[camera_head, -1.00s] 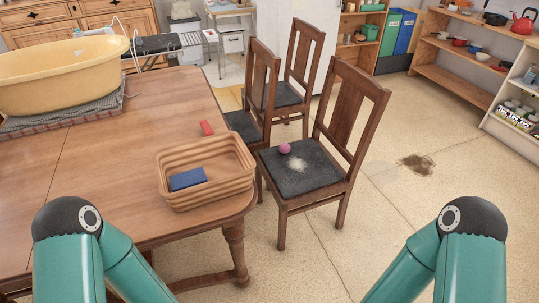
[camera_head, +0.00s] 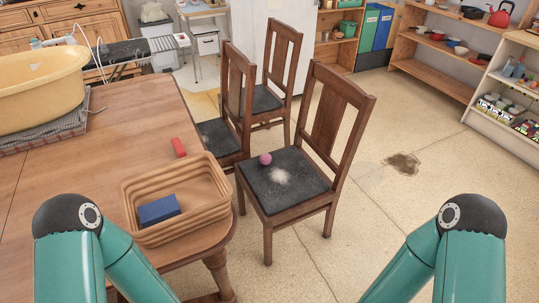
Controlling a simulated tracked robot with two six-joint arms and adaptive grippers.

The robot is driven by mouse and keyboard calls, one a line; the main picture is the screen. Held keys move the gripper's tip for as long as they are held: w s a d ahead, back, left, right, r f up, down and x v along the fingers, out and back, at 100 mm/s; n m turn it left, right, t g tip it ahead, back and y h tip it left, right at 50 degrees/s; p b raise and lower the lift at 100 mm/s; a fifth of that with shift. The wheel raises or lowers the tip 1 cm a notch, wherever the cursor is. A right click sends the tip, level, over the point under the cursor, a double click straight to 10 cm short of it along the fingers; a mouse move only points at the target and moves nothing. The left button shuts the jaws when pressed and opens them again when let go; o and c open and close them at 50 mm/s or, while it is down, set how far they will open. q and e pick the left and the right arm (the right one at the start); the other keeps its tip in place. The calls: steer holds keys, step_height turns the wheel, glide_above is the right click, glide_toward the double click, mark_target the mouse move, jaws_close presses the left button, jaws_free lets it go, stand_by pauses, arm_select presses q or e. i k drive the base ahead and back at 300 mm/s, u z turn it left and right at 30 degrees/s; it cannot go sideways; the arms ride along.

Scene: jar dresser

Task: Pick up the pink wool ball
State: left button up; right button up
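The pink wool ball (camera_head: 265,159) is small and round. It rests on the dark seat of the nearest wooden chair (camera_head: 284,184), near the seat's back left part, beside a pale powdery patch (camera_head: 281,175). My two arms show at the lower left and lower right, but only their teal links and dark joints are visible. Both grippers are out of the frame, so I see neither of them near the ball.
More chairs stand behind. Floor at right is open, with a brown stain (camera_head: 402,163).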

mark_target(265, 159)
steer(key=z, duration=0.15)
steer(key=i, duration=0.2)
steer(key=u, duration=0.3)
steer(key=k, duration=0.55)
steer(key=z, duration=0.3)
steer(key=i, duration=0.75)
steer(key=u, duration=2.55)
steer(key=i, duration=0.15)
steer(key=u, duration=1.35)
